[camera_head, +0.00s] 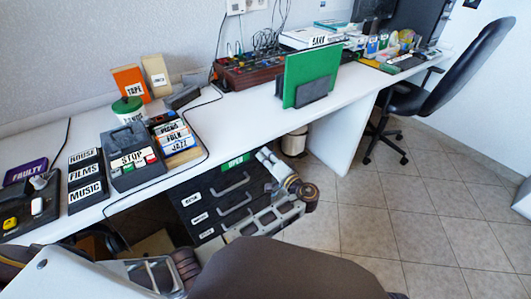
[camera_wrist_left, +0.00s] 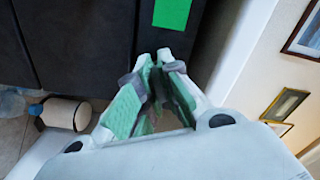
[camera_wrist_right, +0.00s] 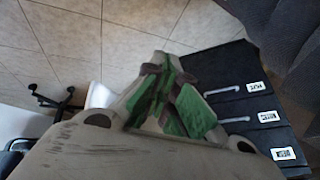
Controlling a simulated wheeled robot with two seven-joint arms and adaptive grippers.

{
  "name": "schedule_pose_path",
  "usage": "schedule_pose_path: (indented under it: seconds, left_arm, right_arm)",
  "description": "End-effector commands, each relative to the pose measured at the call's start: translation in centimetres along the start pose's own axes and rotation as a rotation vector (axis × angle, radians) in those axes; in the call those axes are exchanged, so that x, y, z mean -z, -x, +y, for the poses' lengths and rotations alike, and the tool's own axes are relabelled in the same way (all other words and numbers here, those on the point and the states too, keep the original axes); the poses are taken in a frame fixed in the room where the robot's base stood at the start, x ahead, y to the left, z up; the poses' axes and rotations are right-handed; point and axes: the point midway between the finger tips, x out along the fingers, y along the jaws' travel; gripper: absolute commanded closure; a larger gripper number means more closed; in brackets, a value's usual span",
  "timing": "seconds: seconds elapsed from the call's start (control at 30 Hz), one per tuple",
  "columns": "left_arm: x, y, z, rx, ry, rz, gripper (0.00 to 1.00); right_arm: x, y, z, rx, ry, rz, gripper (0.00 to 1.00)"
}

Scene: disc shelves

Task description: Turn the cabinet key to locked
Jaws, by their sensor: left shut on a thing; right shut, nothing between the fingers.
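The black drawer cabinet (camera_head: 215,200) stands under the white desk, with a green OPEN sign (camera_head: 237,161) at its top. My left gripper (camera_head: 264,156) is at the cabinet's upper front, just right of the sign. In the left wrist view, its fingertips (camera_wrist_left: 158,66) are closed together against the cabinet edge, near the green sign (camera_wrist_left: 172,13). It is shut on the cabinet key, which the fingers hide; I cannot tell the key's angle. My right gripper (camera_wrist_right: 163,72) is shut and empty over the floor, with the labelled drawers (camera_wrist_right: 240,95) to its right.
The white desk (camera_head: 225,118) carries several labelled boxes, a green panel (camera_head: 310,72) and electronics above the cabinet. A small bin (camera_head: 294,144) stands right of the cabinet. An office chair (camera_head: 440,85) is farther right; the tiled floor (camera_head: 400,215) is clear.

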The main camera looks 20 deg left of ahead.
Motion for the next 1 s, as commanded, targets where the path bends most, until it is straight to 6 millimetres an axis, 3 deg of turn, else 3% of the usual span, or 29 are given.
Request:
schedule_pose_path:
  seconds: [0.2, 0.63, 1.0]
  left_arm:
    - [0.2, 0.1, -0.2, -0.002, -0.109, 0.001, 1.0]
    - [0.1, 0.1, -0.1, -0.002, -0.247, 0.001, 1.0]
    - [0.1, 0.1, -0.1, -0.002, -0.361, 0.001, 1.0]
  right_arm:
    - [1.2, 3.6, 0.2, -0.034, 0.021, -0.057, 1.0]
    - [2.0, 7.7, 0.7, -0.081, 0.035, -0.13, 1.0]
    - [1.1, 5.9, 1.3, -0.092, 0.029, -0.173, 1.0]
